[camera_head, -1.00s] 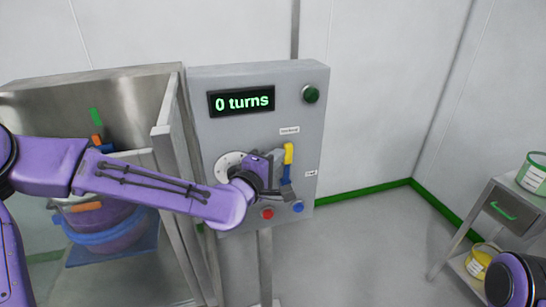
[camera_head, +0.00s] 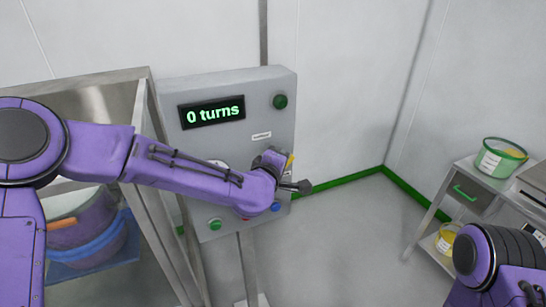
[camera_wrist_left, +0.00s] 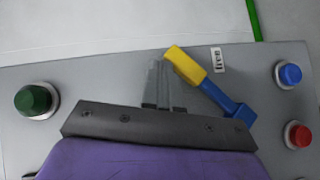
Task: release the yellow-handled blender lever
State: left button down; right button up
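In the head view only a bit of the yellow handle (camera_head: 290,161) shows behind my left wrist. My left gripper (camera_wrist_left: 160,82) has its fingers close together, with nothing visible between them. They are at the side of the yellow handle, touching or very near it. My right gripper (camera_head: 530,291) is partly in view at the lower right corner.
The grey control panel (camera_head: 236,85) has a display (camera_head: 211,112) reading "0 turns". It has a dark green button (camera_head: 280,101), a lower green button (camera_head: 215,224) and a blue button (camera_wrist_left: 288,74) beside a red button (camera_wrist_left: 298,135). A cart (camera_head: 465,172) with buckets stands at the right.

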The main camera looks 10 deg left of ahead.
pick_arm(q)
jog(key=shift+w+d+f+b, duration=0.5)
jog(key=shift+w+d+f, duration=0.05)
jog(key=shift+d+f, duration=0.25)
jog(key=shift+d, duration=0.1)
jog(key=r+p, duration=0.1)
jog(key=a+r+p, duration=0.1)
jog(key=r+p, duration=0.1)
jog(key=r, duration=0.1)
jog(key=shift+s+a, duration=0.15)
jog(key=shift+s, duration=0.1)
jog(key=s+r+b, duration=0.2)
jog(key=s+r, duration=0.3)
jog(key=s, duration=0.3)
jog(key=shift+s+d+r, duration=0.25)
jog(key=shift+r, duration=0.1)
